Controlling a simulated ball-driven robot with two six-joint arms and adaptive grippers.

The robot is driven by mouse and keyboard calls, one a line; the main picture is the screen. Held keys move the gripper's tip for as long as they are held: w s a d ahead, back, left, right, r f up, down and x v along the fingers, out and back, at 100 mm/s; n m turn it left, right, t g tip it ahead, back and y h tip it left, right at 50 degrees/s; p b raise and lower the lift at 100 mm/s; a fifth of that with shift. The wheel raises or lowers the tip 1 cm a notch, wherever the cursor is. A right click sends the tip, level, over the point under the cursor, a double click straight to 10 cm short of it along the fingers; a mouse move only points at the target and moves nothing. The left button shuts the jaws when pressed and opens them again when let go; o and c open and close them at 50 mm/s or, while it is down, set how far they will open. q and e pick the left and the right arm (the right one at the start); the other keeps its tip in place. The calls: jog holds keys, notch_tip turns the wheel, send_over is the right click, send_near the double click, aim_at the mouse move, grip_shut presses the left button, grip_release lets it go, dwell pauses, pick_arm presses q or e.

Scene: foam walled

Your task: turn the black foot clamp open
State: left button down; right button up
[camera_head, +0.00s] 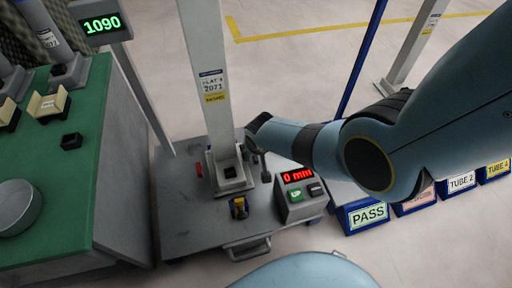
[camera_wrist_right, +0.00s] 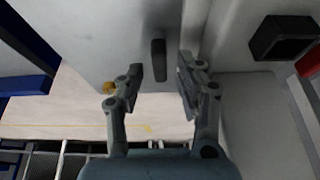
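A black upright lever (camera_head: 265,170), which looks like the foot clamp, stands on the grey cart top to the right of the post's foot. In the right wrist view the black clamp handle (camera_wrist_right: 158,58) is a short bar in line with the gap between my fingers. My right gripper (camera_wrist_right: 160,85) is open, one finger on each side of that line; I cannot tell whether it touches the bar. In the head view my right gripper (camera_head: 257,142) is beside the post, partly hidden by its own arm. My left gripper is not in view.
The white post (camera_head: 208,80) rises from the grey cart (camera_head: 180,225). A control box (camera_head: 298,195) reading 0 mm stands right of the clamp. A green bench (camera_head: 70,180) is left; a PASS bin (camera_head: 365,215) is right.

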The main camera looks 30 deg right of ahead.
jog(key=v, duration=1.1)
jog(key=shift+s+r, duration=0.25)
jog(key=shift+r, duration=0.1)
